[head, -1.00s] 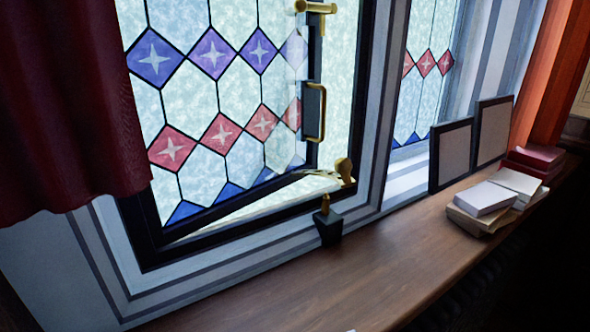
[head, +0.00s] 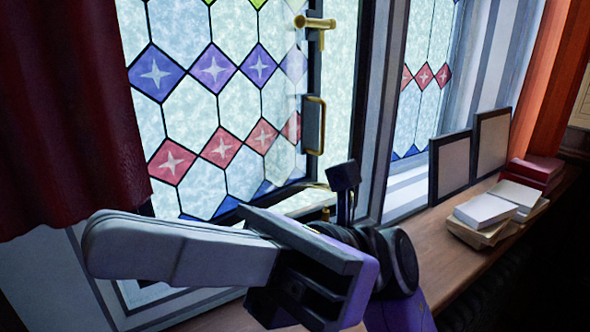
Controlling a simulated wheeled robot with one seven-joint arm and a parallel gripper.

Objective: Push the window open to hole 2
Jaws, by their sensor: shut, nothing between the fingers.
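The casement window (head: 216,110) has leaded glass with blue, purple and red diamonds. It stands ajar, its free edge at the right, with a brass pull handle (head: 315,125) and a brass latch (head: 315,23). Below the handle, a brass pin (head: 326,213) shows at the sill side. The stay bar and its holes are mostly hidden behind my arm, so I cannot tell which hole is at the pin. My gripper (head: 100,245) spans the lower foreground, its long grey fingers shut together and pointing left, in front of the lower window frame. Touching cannot be made out.
A dark red curtain (head: 65,110) hangs at the left. The wooden sill (head: 435,235) runs to the right, with books (head: 485,211) and two dark-framed panels (head: 452,160) on it. A second window (head: 425,75) is beyond. The sill between my arm and the books is clear.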

